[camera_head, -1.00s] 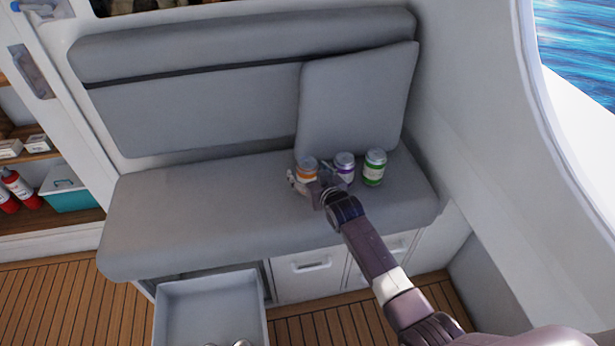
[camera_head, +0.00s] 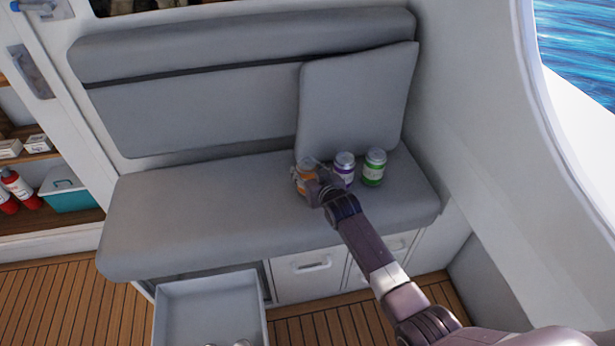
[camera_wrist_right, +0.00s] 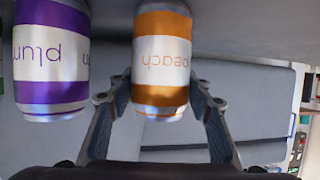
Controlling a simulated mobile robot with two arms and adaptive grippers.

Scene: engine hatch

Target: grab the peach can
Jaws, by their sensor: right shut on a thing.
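The peach can (camera_head: 307,165) is orange with a white label and stands on the grey seat cushion. It is leftmost of three cans in a row. In the right wrist view the peach can (camera_wrist_right: 161,62) shows its label upside down between the two fingers. My right gripper (camera_head: 304,179) is shut on the can, one finger on each side; it also shows in the right wrist view (camera_wrist_right: 160,100). My left gripper does not show.
The purple plum can (camera_head: 344,168) stands close to the right of the peach can, with a green can (camera_head: 374,167) beyond it. A grey cushion (camera_head: 355,100) leans behind them. The seat (camera_head: 190,205) is clear to the left. An open drawer (camera_head: 210,305) juts out below.

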